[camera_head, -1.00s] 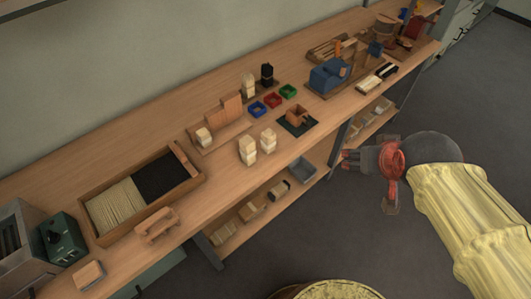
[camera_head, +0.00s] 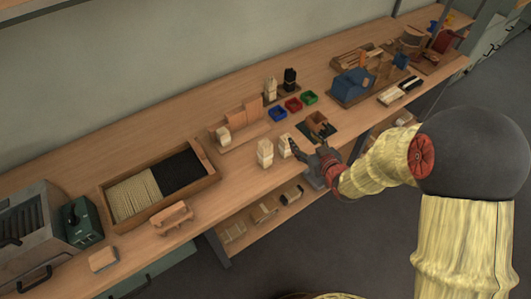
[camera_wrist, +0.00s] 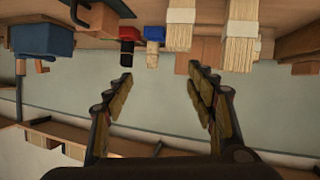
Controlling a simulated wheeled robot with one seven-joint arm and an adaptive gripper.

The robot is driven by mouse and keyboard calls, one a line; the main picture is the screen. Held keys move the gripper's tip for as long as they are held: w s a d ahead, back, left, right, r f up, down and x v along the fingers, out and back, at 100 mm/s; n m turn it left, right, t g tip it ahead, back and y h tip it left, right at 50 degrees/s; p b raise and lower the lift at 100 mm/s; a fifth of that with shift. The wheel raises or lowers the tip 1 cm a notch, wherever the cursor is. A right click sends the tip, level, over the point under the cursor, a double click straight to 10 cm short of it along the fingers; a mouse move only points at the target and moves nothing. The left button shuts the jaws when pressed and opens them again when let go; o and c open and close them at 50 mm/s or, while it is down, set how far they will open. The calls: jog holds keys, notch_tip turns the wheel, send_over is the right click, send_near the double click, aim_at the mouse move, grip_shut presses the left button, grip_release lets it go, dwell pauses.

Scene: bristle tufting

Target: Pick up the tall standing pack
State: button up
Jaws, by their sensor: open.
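Two pale bristle packs with white bands stand upright near the bench's front edge. The left one (camera_head: 264,153) looks the taller; it also shows in the wrist view (camera_wrist: 238,45), where the scene appears upside down. The shorter pack (camera_head: 284,147) stands just right of it and also shows in the wrist view (camera_wrist: 180,32).
Behind stand a pale pack (camera_head: 270,91) and a black pack (camera_head: 290,79). Blue (camera_head: 277,113), red (camera_head: 293,104) and green (camera_head: 310,97) bins sit nearby. A wooden block on a dark mat (camera_head: 317,121) is close by my gripper. A bristle tray (camera_head: 112,218) lies left.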

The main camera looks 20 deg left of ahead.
aim_at(269, 155)
jog(key=s+a+f+y, duration=0.1)
jog(key=s+a+f, duration=0.1)
jog(key=s+a+f+n+y, duration=0.1)
jog(key=s+a+f+y, duration=0.1)
jog(key=a, duration=0.1)
jog(key=s+a+f+y, duration=0.1)
jog(key=s+a+f, duration=0.1)
jog(key=f, duration=0.1)
jog(key=shift+s+a+n+g+y, duration=0.3)
jog(key=shift+a, duration=0.05)
jog(key=shift+w+a+f, duration=0.1)
jog(key=shift+a, duration=0.2)
jog(key=b+x, duration=0.1)
jog(key=x, duration=0.5)
jog(key=shift+a+f+b, duration=0.1)
jog(key=shift+a+b, duration=0.1)
jog(key=shift+b, duration=0.1)
jog(key=shift+w+a, duration=0.25)
jog(key=shift+w, duration=0.05)
jog(key=shift+c, duration=0.3)
jog(key=c, duration=1.3)
